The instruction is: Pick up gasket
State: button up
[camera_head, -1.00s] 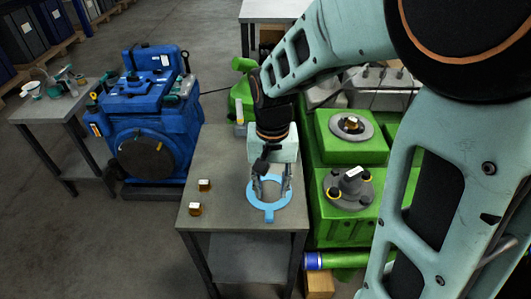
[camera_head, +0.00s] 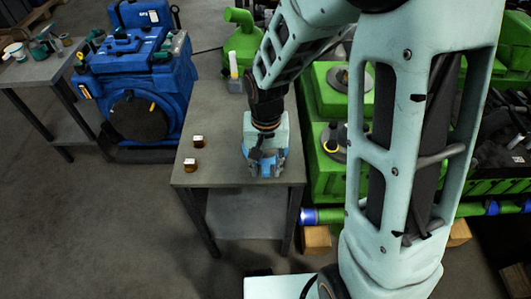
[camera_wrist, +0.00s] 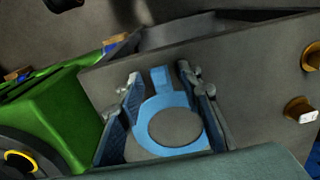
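The gasket (camera_wrist: 160,102) is a flat light-blue ring with a short tab. It lies on the grey table (camera_head: 215,110), and its tab points to the top of the wrist view. In the head view only parts of the gasket (camera_head: 282,158) show under my gripper. My gripper (camera_wrist: 160,75) is low over the table, with one finger on each side of the ring and tab. The fingers are spread wide. The ring's sides lie close to them, and contact is not clear. In the head view the fingertips are mostly hidden.
Two small brass-coloured parts (camera_head: 197,141) (camera_head: 190,165) stand on the table's left side. A green engine block (camera_head: 325,175) stands close on the right. A blue engine (camera_head: 138,80) stands to the left. A green part (camera_head: 242,40) is at the table's far end.

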grip_shut()
jog(key=shift+r, duration=0.15)
